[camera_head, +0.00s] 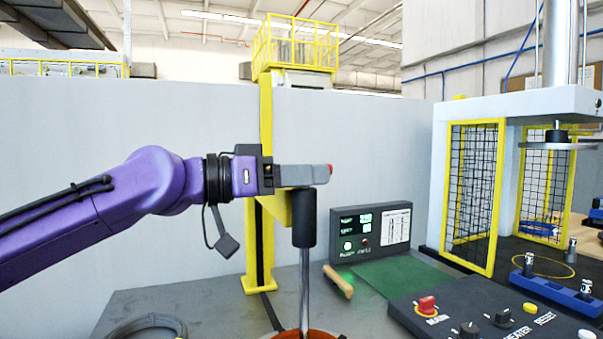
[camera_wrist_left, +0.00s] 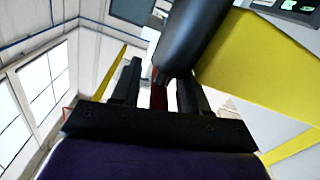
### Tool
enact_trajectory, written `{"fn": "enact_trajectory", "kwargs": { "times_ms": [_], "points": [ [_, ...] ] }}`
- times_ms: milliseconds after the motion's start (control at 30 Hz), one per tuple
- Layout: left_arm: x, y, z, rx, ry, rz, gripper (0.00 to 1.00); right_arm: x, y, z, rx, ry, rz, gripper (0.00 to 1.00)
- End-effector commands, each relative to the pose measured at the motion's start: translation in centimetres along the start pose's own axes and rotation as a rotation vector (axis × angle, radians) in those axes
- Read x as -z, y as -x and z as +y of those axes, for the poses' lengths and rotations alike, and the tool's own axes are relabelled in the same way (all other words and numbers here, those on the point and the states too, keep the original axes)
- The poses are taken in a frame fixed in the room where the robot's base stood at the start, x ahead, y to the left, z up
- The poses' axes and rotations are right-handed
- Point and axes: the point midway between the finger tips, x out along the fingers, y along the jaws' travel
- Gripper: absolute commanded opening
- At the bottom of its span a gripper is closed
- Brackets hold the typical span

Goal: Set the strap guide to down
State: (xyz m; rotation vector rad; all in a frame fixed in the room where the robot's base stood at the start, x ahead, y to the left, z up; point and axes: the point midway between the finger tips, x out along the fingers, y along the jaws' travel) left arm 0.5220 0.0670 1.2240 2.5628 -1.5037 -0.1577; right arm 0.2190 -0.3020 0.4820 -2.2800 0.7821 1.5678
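My left gripper (camera_head: 328,176) reaches in from the left, level, at the top of a black cylinder (camera_head: 304,222). The cylinder is on an upright metal rod, beside the yellow post. A small red tip (camera_head: 329,168) shows at the end of the grey fingers. In the left wrist view the two dark fingers (camera_wrist_left: 157,88) stand apart. A narrow red part (camera_wrist_left: 158,96) shows between them with light gaps at its sides, and the black cylinder (camera_wrist_left: 190,35) is just beyond. I cannot tell which part is the strap guide. My right gripper is not in view.
The yellow post (camera_head: 266,130) and its bracket stand right behind the gripper. A display box (camera_head: 370,228), a wooden-handled tool (camera_head: 338,281) and a control panel (camera_head: 480,310) are to the right. A coil (camera_head: 148,326) lies front left. A caged press (camera_head: 473,190) stands far right.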

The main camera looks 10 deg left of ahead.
Motion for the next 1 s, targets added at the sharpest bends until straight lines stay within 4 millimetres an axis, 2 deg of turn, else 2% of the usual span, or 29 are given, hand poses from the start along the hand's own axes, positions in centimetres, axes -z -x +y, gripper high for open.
{"fn": "enact_trajectory", "kwargs": {
  "times_ms": [267, 600, 700, 833, 1000],
  "points": [
    [0.2, 0.8, -0.1, 0.003, -0.001, 0.007, 0.44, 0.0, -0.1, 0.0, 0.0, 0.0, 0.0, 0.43],
    [0.1, 8.3, 0.0, 0.002, 0.0, 0.007, 0.44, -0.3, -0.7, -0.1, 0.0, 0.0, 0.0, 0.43],
    [0.1, 9.8, 0.0, 0.002, 0.0, 0.006, 0.44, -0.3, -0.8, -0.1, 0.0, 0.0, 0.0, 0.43],
    [0.1, 10.6, 0.0, 0.001, 0.0, 0.003, 0.44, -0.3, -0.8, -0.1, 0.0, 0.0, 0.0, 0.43],
    [0.1, 10.7, 0.0, 0.001, 0.001, 0.002, 0.44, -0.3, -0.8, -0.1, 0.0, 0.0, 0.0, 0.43]
  ]
}}
